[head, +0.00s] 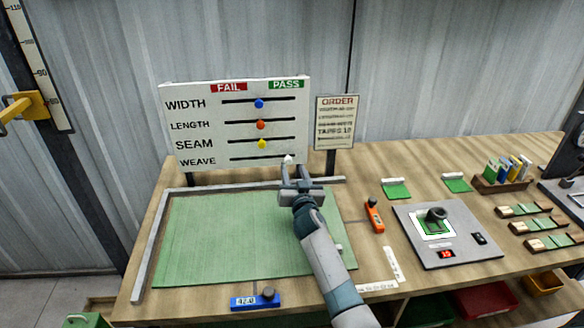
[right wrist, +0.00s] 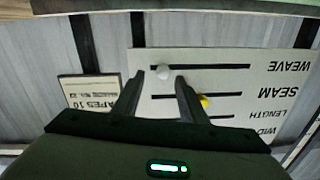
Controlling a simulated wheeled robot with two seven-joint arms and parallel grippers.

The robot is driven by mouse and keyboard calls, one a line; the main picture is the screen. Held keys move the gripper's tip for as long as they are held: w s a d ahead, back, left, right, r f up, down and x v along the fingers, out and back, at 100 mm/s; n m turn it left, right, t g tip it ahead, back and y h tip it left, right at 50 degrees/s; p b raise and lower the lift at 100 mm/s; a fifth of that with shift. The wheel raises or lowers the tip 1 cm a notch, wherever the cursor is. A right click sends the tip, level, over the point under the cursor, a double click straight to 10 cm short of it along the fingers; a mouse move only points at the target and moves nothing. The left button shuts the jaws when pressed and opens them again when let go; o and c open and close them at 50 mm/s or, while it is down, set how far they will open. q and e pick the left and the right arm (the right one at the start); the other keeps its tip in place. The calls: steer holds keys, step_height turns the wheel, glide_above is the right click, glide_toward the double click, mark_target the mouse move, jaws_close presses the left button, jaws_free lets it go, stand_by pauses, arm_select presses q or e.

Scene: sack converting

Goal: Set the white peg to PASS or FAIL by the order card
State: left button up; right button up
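The white peg (head: 288,159) sits in the WEAVE slot, the lowest on the white board (head: 200,135), near the slot's right end on the PASS side. My right gripper (head: 296,172) is just below and in front of it. In the right wrist view, which is upside down, the white peg (right wrist: 163,72) shows between the open fingertips, with a gap to each; whether they reach its depth I cannot tell. The order card (head: 336,122) stands right of the board; "TAPES 10" reads, the smaller lines do not. My left gripper is not in view.
Blue (head: 259,103), orange (head: 260,125) and yellow (head: 262,144) pegs sit mid-slot above. A green mat (head: 220,240) lies below the board. An orange tool (head: 374,216) and a grey device (head: 470,252) are to the right.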

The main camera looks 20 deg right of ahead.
steer(key=shift+v, duration=1.85)
steer(key=shift+r, duration=0.1)
